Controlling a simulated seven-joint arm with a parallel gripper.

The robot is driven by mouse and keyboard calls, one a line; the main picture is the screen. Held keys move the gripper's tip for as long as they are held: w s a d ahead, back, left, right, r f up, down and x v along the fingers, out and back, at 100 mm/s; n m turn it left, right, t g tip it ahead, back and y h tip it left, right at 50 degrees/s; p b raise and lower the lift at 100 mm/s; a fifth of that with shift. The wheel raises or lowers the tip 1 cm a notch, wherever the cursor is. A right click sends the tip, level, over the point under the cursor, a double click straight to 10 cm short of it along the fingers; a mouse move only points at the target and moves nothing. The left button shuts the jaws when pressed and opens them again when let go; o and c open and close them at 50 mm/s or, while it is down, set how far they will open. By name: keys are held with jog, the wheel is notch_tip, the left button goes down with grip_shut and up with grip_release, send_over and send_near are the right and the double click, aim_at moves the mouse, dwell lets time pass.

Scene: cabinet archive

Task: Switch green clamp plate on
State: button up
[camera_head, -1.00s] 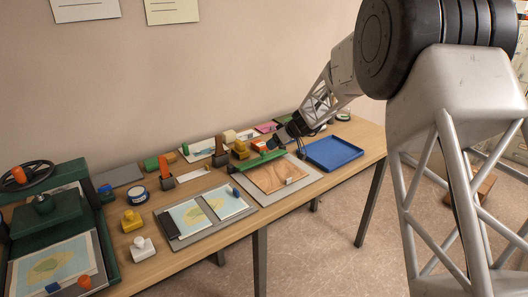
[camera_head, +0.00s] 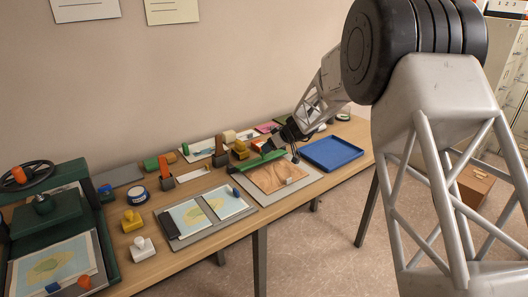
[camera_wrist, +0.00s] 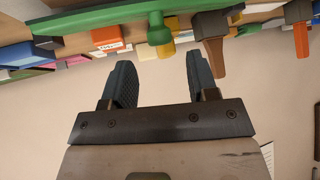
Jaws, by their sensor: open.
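The green clamp plate (camera_head: 258,162) is a long green bar along the back edge of a grey board (camera_head: 275,192) with a brown wood-grained sheet. In the wrist view the green bar (camera_wrist: 95,18) crosses the top, with a rounded green knob (camera_wrist: 160,36) standing out from it. My gripper (camera_head: 276,147) is just above and behind the bar in the head view; its tips are small and partly hidden there. In the wrist view my gripper (camera_wrist: 160,68) is open and empty, and the knob lies just beyond and between the fingertips. I see no clear contact.
A blue tray (camera_head: 332,153) lies to the right. A grey board with maps (camera_head: 207,212) lies to the left. Stamps, including a brown-handled one (camera_head: 220,150) and a yellow one (camera_head: 240,150), stand close by. A dark green press (camera_head: 45,225) stands far left.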

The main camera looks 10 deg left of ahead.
jog(key=shift+x, duration=2.25)
jog(key=c, duration=0.9)
